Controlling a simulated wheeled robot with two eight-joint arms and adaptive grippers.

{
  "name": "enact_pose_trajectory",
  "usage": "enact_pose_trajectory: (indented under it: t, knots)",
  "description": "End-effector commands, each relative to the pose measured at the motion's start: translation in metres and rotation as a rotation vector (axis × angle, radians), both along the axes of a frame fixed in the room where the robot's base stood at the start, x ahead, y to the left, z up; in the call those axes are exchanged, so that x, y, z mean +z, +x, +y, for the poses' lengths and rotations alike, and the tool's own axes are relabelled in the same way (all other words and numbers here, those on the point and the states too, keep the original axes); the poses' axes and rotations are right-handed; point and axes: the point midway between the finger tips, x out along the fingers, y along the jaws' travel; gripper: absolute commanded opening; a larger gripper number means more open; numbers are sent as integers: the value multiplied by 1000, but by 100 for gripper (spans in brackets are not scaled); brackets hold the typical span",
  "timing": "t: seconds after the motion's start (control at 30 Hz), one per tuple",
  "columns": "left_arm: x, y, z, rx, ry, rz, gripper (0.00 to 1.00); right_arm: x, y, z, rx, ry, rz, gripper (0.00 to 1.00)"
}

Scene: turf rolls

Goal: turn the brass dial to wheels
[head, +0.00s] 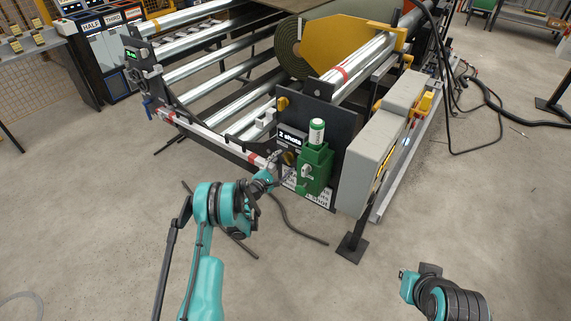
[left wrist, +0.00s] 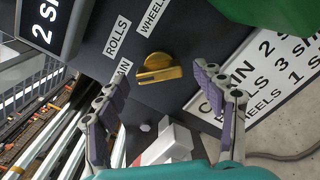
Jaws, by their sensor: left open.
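The brass dial (left wrist: 158,68) sits on a dark panel (left wrist: 130,40) in the left wrist view, its raised bar lying roughly sideways in the picture. Labels reading ROLLS (left wrist: 117,36) and WHEELS (left wrist: 153,17) are above it; a third label, ending in IN, is partly hidden by a finger. I cannot tell for sure which label the dial points to. In the head view the dial (head: 288,157) is small, under a "2 shuts" display (head: 291,138). My left gripper (left wrist: 173,92) is open, fingers on either side below the dial, apparently not touching it.
A green box with a cylinder (head: 315,165) stands just right of the dial. A white sign (left wrist: 262,82) lists shut counts. A grey cabinet (head: 380,135) is further right, and machine rollers (head: 215,75) are behind. The floor in front is mostly clear, with a dark cable (head: 290,222).

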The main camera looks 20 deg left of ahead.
Motion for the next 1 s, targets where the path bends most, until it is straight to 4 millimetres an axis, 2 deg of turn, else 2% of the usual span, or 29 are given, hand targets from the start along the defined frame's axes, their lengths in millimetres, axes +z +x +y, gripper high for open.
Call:
enact_pose_trajectory:
  t: [0.13,0.4,0.47,0.6,1.0]
  knots:
    - [0,11,-4,0,1,0,69,-4,0,0,0,0,0,0]
    - [1,13,-5,0,1,0,69,-4,0,0,0,0,0,0]
    - [1,13,-5,0,1,0,56,-4,0,0,0,0,0,0]
    - [1,13,-5,0,1,0,19,-4,0,0,0,0,0,0]
    - [1,13,-5,0,48,-17,19,-4,0,0,0,0,0,0]
